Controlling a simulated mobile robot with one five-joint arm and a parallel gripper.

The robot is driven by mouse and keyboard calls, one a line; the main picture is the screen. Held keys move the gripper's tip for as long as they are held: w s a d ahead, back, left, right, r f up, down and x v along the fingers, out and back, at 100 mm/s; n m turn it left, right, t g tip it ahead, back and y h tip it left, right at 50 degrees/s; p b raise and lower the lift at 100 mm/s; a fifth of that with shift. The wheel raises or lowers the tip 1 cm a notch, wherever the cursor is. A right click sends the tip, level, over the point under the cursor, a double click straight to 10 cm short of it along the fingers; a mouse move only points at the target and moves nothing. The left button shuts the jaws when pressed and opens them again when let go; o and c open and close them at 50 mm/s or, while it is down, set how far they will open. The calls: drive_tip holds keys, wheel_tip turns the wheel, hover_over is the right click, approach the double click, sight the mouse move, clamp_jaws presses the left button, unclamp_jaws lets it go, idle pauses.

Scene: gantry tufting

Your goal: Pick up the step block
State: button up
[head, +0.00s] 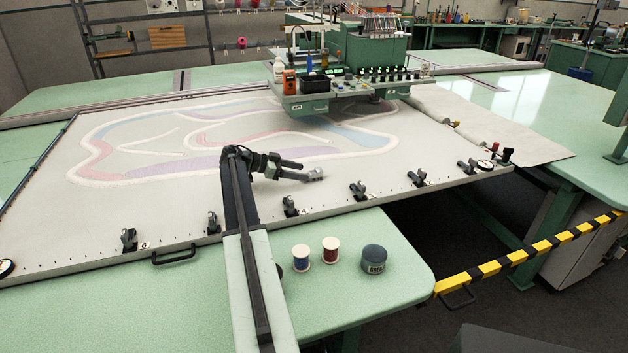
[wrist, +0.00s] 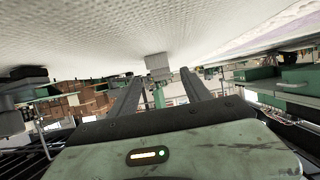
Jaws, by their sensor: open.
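The step block looks to be the small grey block in the head view (head: 315,174), on the pale stretched cloth just beyond my fingertips. In the wrist view the block (wrist: 157,66) shows against the cloth, which fills the top of the picture. My gripper (head: 301,172) reaches low over the cloth, pointing right. In the wrist view my gripper (wrist: 162,80) has its two dark fingers apart, with the block seen between and beyond their tips. I cannot tell whether either finger touches it.
Black clamps (head: 290,206) line the frame's front edge. Two thread spools (head: 331,250) and a dark round tin (head: 373,259) stand on the green table in front. The tufting head (head: 370,60) stands behind. A yellow-black barrier (head: 530,250) is at right. The cloth around the block is clear.

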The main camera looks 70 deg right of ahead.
sight(314, 172)
drive_tip(key=x, duration=0.2)
drive_tip(key=b+x, duration=0.1)
drive_tip(key=x, duration=0.3)
drive_tip(key=shift+s+d+r, duration=0.1)
drive_tip(key=shift+d+r, duration=0.05)
drive_tip(key=shift+r, duration=0.15)
clamp_jaws()
